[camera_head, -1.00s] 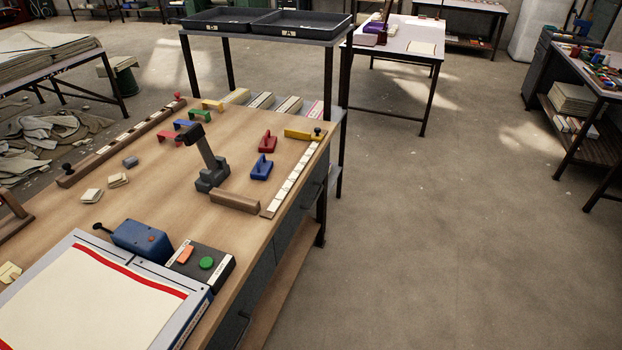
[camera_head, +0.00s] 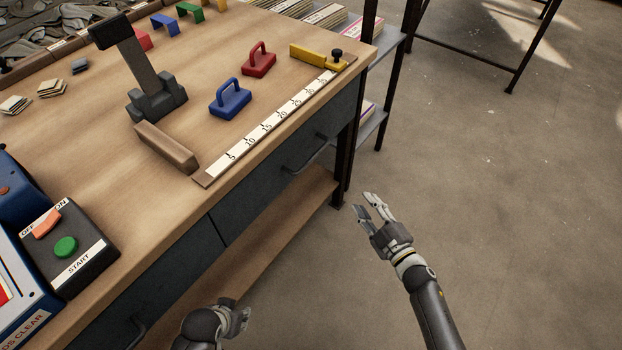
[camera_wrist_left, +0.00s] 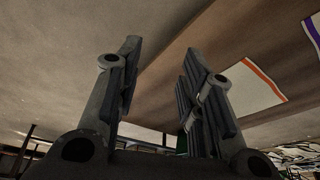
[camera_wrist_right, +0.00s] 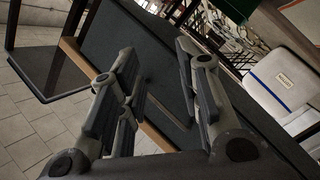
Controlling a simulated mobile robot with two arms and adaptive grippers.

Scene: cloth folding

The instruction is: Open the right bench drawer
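The right bench drawer (camera_head: 255,190) is a dark grey front under the wooden bench top, with a dark bar handle (camera_head: 305,160). It looks flush and closed in the head view. My right gripper (camera_head: 374,206) is open and empty, to the right of and below the handle, clear of the bench. In the right wrist view its fingers (camera_wrist_right: 160,95) are apart, with a dark grey panel beyond them. My left gripper (camera_head: 243,318) is low in front of the bench, at the bottom of the head view. In the left wrist view its fingers (camera_wrist_left: 160,90) are apart with nothing between them.
A left drawer with a handle (camera_head: 136,335) adjoins the right one. The bench top (camera_head: 110,170) holds a ruler strip (camera_head: 270,125), blue (camera_head: 230,99) and red (camera_head: 259,60) handled blocks, and a control box (camera_head: 75,255). A lower shelf (camera_head: 285,225) runs beneath. Open floor lies right.

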